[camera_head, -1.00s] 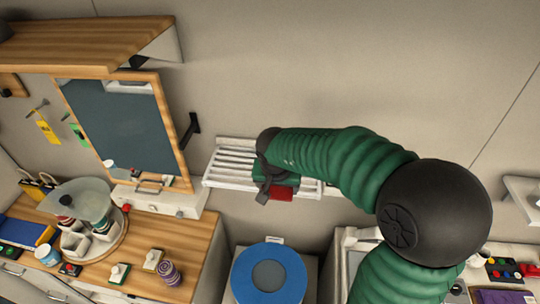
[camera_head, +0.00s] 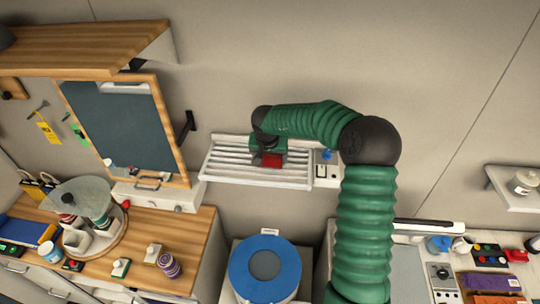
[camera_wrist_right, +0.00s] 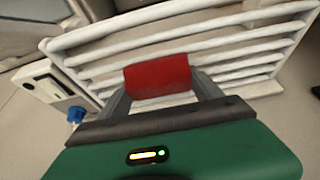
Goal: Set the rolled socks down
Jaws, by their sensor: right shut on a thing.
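The rolled socks appear as a red roll (camera_head: 271,160) held over the white slatted rack (camera_head: 222,172) on the wall. In the right wrist view the red roll (camera_wrist_right: 158,76) sits between the two fingers of my right gripper (camera_wrist_right: 160,88), which is shut on it. The slats of the rack (camera_wrist_right: 240,52) show behind the roll. I cannot tell whether the roll touches the slats. In the head view my right gripper (camera_head: 266,150) is partly hidden by its own wrist. My left gripper is not in view.
A small white box with a blue knob (camera_head: 327,156) adjoins the rack's right end. Below stands a bin with a round blue lid (camera_head: 264,268). A wooden counter (camera_head: 190,240) with a carousel, cups and a purple roll lies left. The rack's left part is bare.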

